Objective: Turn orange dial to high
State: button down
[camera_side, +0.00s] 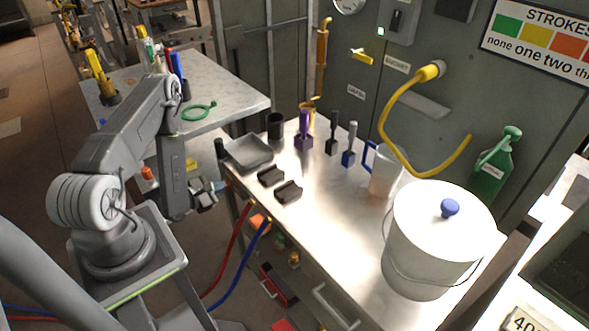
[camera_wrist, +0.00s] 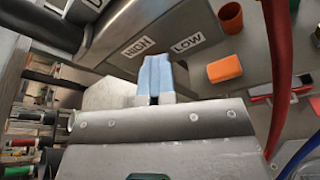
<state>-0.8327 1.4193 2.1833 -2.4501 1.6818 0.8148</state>
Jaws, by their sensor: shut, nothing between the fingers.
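In the wrist view, my gripper (camera_wrist: 155,76) has its pale blue fingers together and empty, close in front of a grey metal panel. The label HIGH (camera_wrist: 138,47) is just above and left of the fingertips; the label LOW (camera_wrist: 187,43) is to their right. An orange block (camera_wrist: 225,67) lies farther right, apart from the fingers. I cannot tell whether it is the orange dial; no dial shows clearly. In the side view, my gripper (camera_side: 218,187) is beside the left edge of the metal table. An orange piece (camera_side: 259,222) shows below that edge.
A red hose (camera_side: 232,251) and a blue hose (camera_side: 243,264) hang from the table's edge. The red hose (camera_wrist: 277,75) also shows right of the orange block. The metal table (camera_side: 325,225) holds a grey tray (camera_side: 249,151), a pitcher (camera_side: 385,172) and a white bucket (camera_side: 430,245).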

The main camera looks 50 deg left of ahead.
jog(key=shift+w+a+r+t, duration=0.15)
jog(key=shift+w+a+r, duration=0.15)
jog(key=shift+a, duration=0.2)
jog(key=shift+w+a+r+t, duration=0.15)
jog(key=shift+a+r, duration=0.2)
jog(key=shift+a, duration=0.3)
jog(key=shift+r, duration=0.35)
jog(key=f+v, duration=0.1)
jog(key=v, duration=0.5)
jog(key=shift+s+f, duration=0.2)
jog(key=shift+f, duration=0.05)
